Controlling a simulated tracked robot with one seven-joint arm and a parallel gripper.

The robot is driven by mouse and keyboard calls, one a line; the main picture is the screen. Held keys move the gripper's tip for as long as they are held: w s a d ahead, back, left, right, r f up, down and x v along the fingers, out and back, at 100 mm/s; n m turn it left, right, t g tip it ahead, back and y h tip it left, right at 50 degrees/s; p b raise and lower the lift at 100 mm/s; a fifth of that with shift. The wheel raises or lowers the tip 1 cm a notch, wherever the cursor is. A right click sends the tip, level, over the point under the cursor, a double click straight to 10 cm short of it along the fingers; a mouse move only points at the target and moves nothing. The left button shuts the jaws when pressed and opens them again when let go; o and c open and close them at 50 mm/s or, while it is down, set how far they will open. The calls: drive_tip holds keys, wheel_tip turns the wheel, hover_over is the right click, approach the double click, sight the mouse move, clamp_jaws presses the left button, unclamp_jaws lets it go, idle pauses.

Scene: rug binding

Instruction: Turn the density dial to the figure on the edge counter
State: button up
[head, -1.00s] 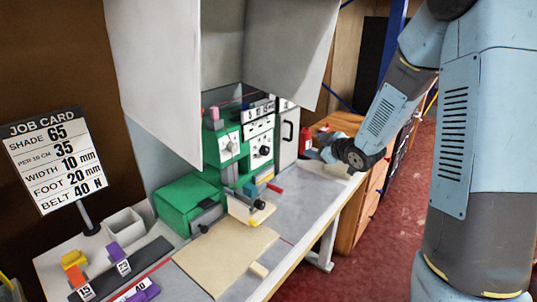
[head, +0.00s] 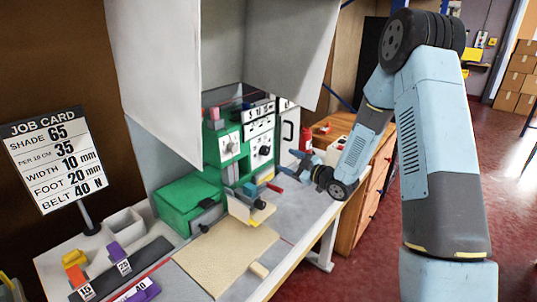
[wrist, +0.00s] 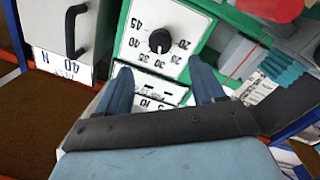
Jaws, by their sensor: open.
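I cannot tell clearly which figure the knob marks. A white strip with figures 5, 10 and more (head: 258,110) sits above it; it shows between my fingers in the wrist view (wrist: 152,102). My gripper (head: 291,162) is open and empty, in front of and right of the dial, apart from it. No edge counter reading is legible.
A job card (head: 57,160) at the left reads per 10 cm 35. A handled grey door (head: 287,132) flanks the dial on the right. A red bottle (head: 306,138) stands beyond. Grey hood panels hang above. A beige pad (head: 225,260) lies on the bench front.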

sight(267, 152)
drive_tip(key=x, duration=0.9)
drive_tip(key=shift+w+a, duration=0.25)
drive_tip(key=c, duration=1)
